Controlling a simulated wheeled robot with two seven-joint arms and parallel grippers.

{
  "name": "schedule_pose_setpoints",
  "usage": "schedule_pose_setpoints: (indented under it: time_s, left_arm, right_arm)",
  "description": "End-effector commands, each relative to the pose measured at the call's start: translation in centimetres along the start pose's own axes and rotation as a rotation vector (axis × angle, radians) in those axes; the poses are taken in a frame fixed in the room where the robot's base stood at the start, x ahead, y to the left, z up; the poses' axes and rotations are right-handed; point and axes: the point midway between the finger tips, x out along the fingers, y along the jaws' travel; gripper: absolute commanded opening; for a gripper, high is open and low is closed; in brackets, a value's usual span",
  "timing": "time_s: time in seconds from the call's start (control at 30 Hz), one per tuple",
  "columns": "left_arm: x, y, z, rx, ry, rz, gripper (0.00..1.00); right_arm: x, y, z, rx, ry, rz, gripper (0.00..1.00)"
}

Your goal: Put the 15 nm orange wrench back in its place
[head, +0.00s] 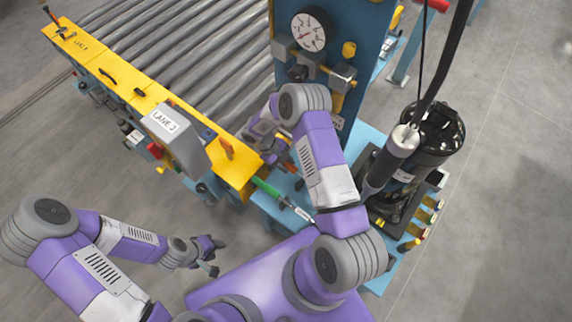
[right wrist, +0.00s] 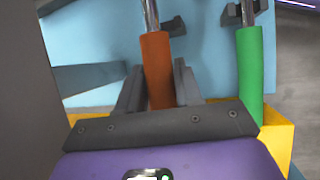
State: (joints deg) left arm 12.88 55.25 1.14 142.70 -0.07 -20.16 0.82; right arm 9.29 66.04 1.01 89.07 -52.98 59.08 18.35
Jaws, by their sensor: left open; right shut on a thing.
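The orange wrench (right wrist: 157,60) shows in the right wrist view with its handle between the fingers of my right gripper (right wrist: 158,85). The gripper is shut on the handle. The wrench's metal shaft runs up beside a dark holder on a light blue surface; I cannot tell whether it is seated there. In the head view my right gripper (head: 272,152) is beside the yellow rail's right end, and its own arm hides most of the wrench. My left gripper (head: 212,257) is open and empty, low above the floor.
A green-handled wrench (right wrist: 249,75) lies parallel to the right of the orange one; it also shows in the head view (head: 267,188). A black compressor (head: 435,140) stands on the blue pallet at right. The roller conveyor (head: 190,50) is at upper left.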

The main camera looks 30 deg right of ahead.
Motion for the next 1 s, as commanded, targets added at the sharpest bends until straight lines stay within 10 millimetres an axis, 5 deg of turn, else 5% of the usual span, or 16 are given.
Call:
schedule_pose_setpoints:
  time_s: [0.5,1.0]
  left_arm:
    - [1.3,-0.5,-0.1,0.0,0.0,0.0,0.43]
    - [4.4,-1.6,-0.2,0.0,0.0,0.0,0.43]
  right_arm:
    - [-0.2,0.0,-0.5,-0.02,-0.058,0.02,0.0]
    - [3.1,-0.8,-2.1,-0.02,-0.057,0.018,0.0]
